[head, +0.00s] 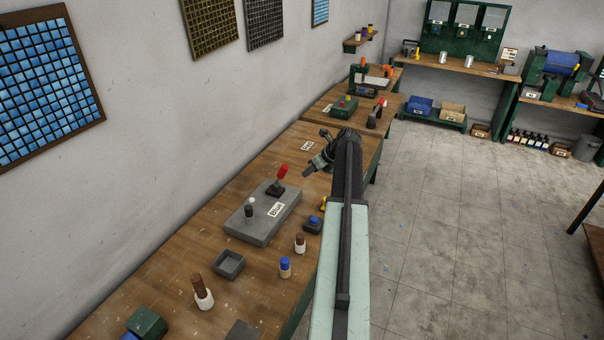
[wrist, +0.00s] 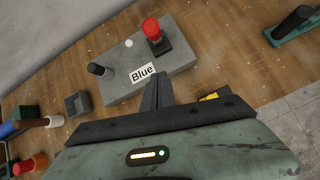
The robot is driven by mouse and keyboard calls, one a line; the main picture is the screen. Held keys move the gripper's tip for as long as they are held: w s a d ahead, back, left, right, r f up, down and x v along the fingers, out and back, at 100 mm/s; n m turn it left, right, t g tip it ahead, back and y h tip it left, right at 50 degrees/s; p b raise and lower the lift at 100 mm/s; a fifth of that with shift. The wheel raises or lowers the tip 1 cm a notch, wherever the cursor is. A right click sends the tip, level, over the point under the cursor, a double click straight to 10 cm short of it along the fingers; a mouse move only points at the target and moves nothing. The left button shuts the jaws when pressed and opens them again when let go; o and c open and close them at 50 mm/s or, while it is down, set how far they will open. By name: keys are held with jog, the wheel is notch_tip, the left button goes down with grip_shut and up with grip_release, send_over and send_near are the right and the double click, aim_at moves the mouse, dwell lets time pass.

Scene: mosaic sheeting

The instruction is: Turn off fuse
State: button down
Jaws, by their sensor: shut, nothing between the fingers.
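A grey block (head: 240,226) lies on the wooden bench; it also shows in the wrist view (wrist: 120,92). A label (wrist: 143,74) on the block reads "Blue". I cannot tell which part is the fuse. My gripper (head: 307,173) is shut and empty, above the bench near the red-topped lever. In the wrist view its fingertips (wrist: 160,76) overlap the block's front edge beside the label; contact cannot be told.
A grey tray (head: 229,264), a blue-capped bottle (head: 285,267), a brown-capped bottle (head: 300,243) and a small dark blue-topped item (head: 313,225) stand around the block. A green device (head: 344,107) stands farther along the bench. The wall is behind; open floor (head: 450,220) lies to the right.

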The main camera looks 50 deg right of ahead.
aim_at(280, 177)
jog(key=w+f+b, duration=0.3)
jog(key=w+f, duration=0.1)
jog(key=w, duration=0.4)
jog(key=shift+w+a+f, duration=0.25)
jog(key=shift+a, duration=0.2)
